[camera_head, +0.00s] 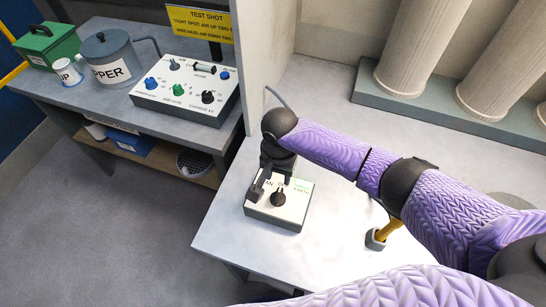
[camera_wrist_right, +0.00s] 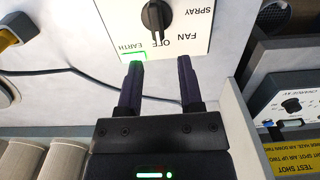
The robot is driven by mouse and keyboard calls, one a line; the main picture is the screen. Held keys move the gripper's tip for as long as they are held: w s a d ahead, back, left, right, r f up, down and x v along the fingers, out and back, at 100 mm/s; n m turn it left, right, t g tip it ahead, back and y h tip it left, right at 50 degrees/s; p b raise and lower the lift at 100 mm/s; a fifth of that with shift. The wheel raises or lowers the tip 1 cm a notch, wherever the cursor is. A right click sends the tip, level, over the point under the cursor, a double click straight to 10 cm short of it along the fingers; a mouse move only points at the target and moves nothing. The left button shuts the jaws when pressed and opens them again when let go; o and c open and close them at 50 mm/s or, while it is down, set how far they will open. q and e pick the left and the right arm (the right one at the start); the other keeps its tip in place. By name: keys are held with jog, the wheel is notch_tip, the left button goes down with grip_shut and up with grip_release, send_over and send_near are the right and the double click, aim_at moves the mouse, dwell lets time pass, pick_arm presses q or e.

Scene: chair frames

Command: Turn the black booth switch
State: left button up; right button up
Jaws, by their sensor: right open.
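The black booth switch (camera_head: 278,198) is a knob on a pale control box (camera_head: 291,214) on the near table. A green EARTH light shows at the panel's corner. My right gripper (camera_head: 269,183) is over the box's far side. In the right wrist view its two dark fingers (camera_wrist_right: 161,66) are apart and empty, with their tips short of the knob. My left gripper is not in view.
A yellow-handled tool (camera_head: 386,231) stands on the table to the right. A partition (camera_head: 259,60) rises beyond the box at left. The left bench holds a control unit (camera_head: 187,87), a grey pot (camera_head: 110,60), a white mug (camera_head: 67,72) and a green box (camera_head: 48,43).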

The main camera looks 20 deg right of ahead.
aim_at(278, 194)
jog(key=shift+s+f+b, duration=0.5)
jog(key=shift+b, duration=0.15)
notch_tip(278, 194, down, 4)
jog(key=b, duration=0.5)
jog(key=shift+f, duration=0.15)
notch_tip(278, 194, down, 2)
jog(key=shift+f, duration=0.15)
jog(key=shift+w, duration=0.1)
grip_shut()
jog(key=n, duration=0.4)
jog(key=shift+n, duration=0.4)
jog(key=n, duration=0.6)
jog(key=shift+n, duration=0.3)
jog(key=n, duration=0.6)
jog(key=shift+o, duration=0.4)
grip_release()
jog(key=shift+o, duration=0.8)
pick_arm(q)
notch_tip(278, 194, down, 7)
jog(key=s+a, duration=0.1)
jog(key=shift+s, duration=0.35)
